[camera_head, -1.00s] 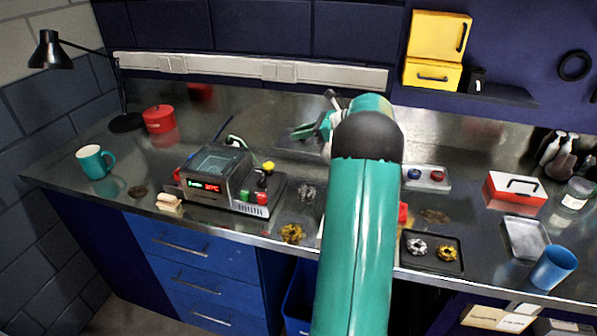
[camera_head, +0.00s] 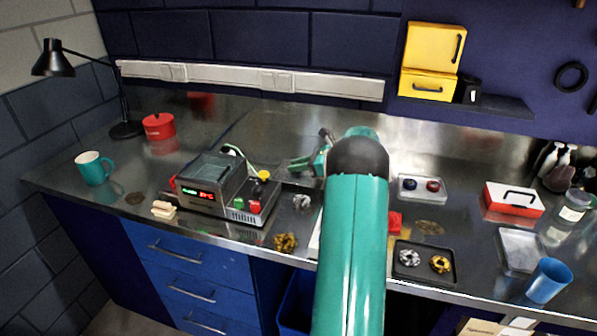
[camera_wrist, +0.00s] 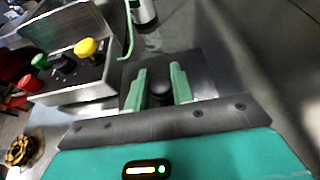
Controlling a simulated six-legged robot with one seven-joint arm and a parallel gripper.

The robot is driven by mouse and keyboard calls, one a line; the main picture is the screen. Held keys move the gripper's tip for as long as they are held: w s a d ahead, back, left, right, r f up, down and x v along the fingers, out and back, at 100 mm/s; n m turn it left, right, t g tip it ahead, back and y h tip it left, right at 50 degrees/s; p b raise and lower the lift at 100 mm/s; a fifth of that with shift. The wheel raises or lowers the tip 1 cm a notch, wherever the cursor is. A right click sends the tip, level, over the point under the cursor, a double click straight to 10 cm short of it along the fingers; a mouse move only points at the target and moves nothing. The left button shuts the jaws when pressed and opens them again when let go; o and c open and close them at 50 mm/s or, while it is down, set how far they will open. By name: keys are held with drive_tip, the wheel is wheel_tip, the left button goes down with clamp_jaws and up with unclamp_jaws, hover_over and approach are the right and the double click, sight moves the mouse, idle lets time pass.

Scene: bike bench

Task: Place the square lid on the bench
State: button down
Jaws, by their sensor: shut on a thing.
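The square lid is a dark flat plate with a black knob, seen in the wrist view (camera_wrist: 203,82). My gripper (camera_wrist: 159,76) has its two green fingers shut on the knob, and the plate lies flat beneath them. In the head view my gripper (camera_head: 302,164) is low over the metal bench (camera_head: 262,128), just right of the box-shaped machine with a lit display (camera_head: 205,178). There the lid (camera_head: 292,180) shows only as a dark edge under the fingers. I cannot tell whether it touches the bench. My arm hides the bench to the right.
The machine's yellow knob (camera_wrist: 86,47) and other controls are close left of the lid. A silver ring-like part (camera_head: 301,202) and a gold one (camera_head: 285,242) lie in front. A dark tray (camera_head: 427,277) is at right. Bench behind my gripper looks clear.

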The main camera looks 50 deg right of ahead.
drive_tip(key=shift+f, duration=1.1)
drive_tip(key=shift+f, duration=0.15)
drive_tip(key=c, duration=1.2)
unclamp_jaws()
